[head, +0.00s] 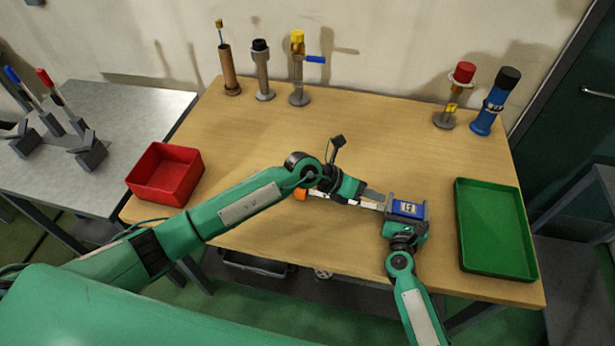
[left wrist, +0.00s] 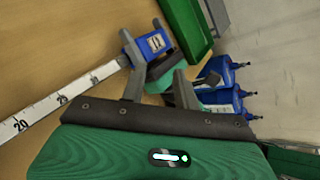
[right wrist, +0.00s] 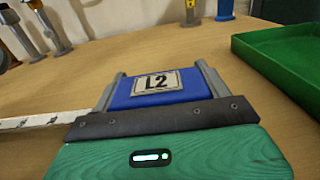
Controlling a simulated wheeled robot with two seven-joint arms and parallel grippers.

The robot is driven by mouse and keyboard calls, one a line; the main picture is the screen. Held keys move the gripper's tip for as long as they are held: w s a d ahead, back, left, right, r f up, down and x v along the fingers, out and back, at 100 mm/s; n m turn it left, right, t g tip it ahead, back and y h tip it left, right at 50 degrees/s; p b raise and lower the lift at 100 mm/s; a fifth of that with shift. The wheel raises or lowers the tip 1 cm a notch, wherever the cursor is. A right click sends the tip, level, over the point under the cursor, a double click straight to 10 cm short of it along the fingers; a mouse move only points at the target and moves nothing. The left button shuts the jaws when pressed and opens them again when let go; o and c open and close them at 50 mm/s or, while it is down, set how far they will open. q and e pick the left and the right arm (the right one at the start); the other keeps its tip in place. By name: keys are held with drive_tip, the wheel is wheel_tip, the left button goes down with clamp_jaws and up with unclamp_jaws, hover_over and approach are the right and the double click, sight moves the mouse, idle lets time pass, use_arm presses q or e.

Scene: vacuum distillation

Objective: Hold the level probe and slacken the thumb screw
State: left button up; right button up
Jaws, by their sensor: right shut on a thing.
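The level probe has a blue head marked L2 (head: 407,208) and a white graduated strip (left wrist: 62,100) running left from it. My right gripper (right wrist: 160,92) is shut on the blue head, one finger on each side, above the table. My left gripper (head: 374,196) is just left of the head, over the strip. In the left wrist view its two fingers (left wrist: 160,88) are apart with nothing visibly gripped between them. An orange part (head: 301,194) shows at the strip's far left, partly behind my left wrist. I cannot make out the thumb screw clearly.
A red bin (head: 158,186) stands at the table's left and a green tray (head: 462,232) at its right. Several capped upright holders, such as a brown one (head: 229,70) and a blue one (head: 490,108), stand along the back. The table's middle (head: 360,125) is clear.

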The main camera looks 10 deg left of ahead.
use_arm(q)
drive_tip(key=w+a+r+m+g+y, duration=0.1)
drive_tip(key=w+a+r+m+y, duration=0.2)
drive_tip(key=a+m+y, duration=0.55)
drive_tip(key=w+a+r+m+g+y, duration=0.25)
drive_tip(key=a+m, duration=0.75)
drive_tip(key=m, duration=0.5)
drive_tip(key=shift+t, duration=0.35)
drive_tip(key=f, duration=1)
drive_tip(key=shift+s+f, duration=0.15)
drive_tip(key=shift+s, duration=0.1)
clamp_jaws()
